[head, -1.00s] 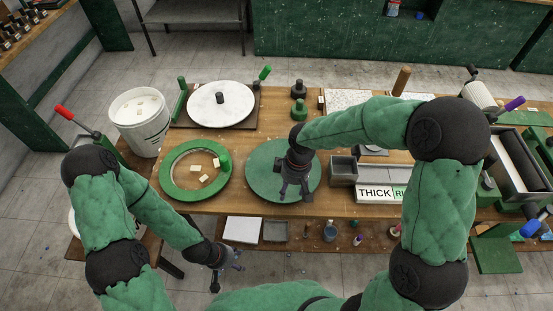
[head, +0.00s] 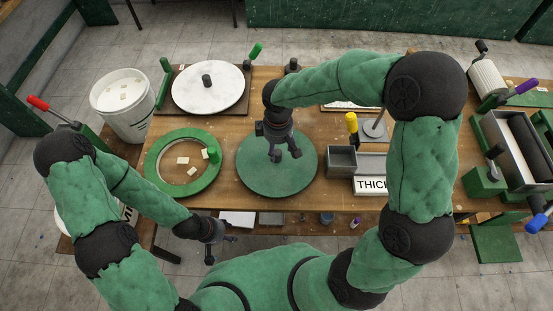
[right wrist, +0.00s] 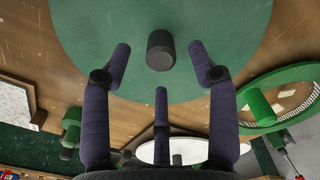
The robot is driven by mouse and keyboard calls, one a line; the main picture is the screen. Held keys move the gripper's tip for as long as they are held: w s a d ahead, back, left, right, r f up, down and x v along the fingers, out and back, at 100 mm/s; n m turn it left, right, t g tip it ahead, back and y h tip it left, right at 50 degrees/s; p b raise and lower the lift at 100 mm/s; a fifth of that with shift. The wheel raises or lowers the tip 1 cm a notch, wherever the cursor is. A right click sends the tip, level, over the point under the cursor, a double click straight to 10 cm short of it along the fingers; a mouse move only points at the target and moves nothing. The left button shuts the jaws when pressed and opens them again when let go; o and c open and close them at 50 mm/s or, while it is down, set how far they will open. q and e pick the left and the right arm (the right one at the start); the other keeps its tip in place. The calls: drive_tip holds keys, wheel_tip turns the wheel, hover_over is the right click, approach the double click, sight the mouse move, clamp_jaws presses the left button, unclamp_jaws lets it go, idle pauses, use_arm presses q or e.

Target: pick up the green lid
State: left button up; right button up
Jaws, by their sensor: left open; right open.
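The green lid (head: 262,180) is a flat round disc lying on the wooden table in the head view. Its short dark knob (right wrist: 160,50) stands at the middle of the green disc (right wrist: 215,25) in the right wrist view. In the head view the knob is hidden behind my right gripper. My right gripper (head: 284,154) is above the lid, with its fingers spread and empty. In the right wrist view the knob lies ahead of the fingers, between their lines, with no visible contact. My left gripper (head: 222,240) is open and empty, low in front of the table's front edge.
A green ring (head: 152,178) with pale tiles inside lies left of the lid. A white round slab (head: 190,90) is behind, a white bucket (head: 125,118) at the left. A grey box (head: 341,160) and a "THICK" sign (head: 371,185) are close on the right.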

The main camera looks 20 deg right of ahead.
sight(277, 152)
drive_tip(key=shift+w+a+f+b, duration=0.15)
drive_tip(key=shift+f+b, duration=0.5)
drive_tip(key=shift+f, duration=2.05)
drive_tip(key=shift+r, duration=0.1)
clamp_jaws()
